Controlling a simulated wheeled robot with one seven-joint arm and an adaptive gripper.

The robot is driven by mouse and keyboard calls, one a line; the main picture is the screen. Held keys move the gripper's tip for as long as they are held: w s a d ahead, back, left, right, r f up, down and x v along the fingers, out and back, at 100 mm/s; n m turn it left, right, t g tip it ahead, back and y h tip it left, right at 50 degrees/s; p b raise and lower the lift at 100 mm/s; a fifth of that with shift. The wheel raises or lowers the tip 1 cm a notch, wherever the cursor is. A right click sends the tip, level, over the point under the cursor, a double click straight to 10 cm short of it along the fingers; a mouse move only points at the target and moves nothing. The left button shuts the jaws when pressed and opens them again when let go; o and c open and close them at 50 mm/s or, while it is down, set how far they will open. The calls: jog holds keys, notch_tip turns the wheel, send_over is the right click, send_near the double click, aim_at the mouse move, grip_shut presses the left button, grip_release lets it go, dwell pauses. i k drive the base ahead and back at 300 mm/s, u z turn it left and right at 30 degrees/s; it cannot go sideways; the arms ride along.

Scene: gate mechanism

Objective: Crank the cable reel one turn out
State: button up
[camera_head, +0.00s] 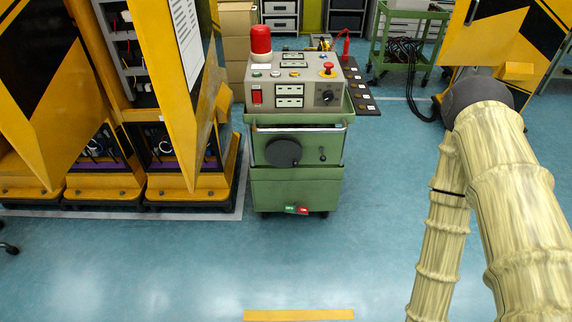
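A dark round disc (283,153), which looks like the cable reel, is on the front of a green wheeled cart (297,188). A small dark knob or handle (322,154) sits to its right on the same front panel; I cannot tell whether it is the crank. My arm, in a pale yellow wrinkled cover, fills the right side, well apart from the cart. My gripper is not in the picture.
A control box (293,82) with a red beacon (261,42) stands on the cart. Yellow cabinets (185,100) with open doors stand close on the left. A green trolley (408,45) with black cables is at the back right. The blue floor (200,265) before the cart is clear.

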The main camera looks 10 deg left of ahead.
aim_at(281, 151)
jog(key=u, duration=0.5)
jog(key=k, duration=1.2)
jog(key=u, duration=1.1)
jog(key=i, duration=1.25)
jog(key=z, duration=0.7)
jog(key=i, duration=0.5)
jog(key=z, duration=0.6)
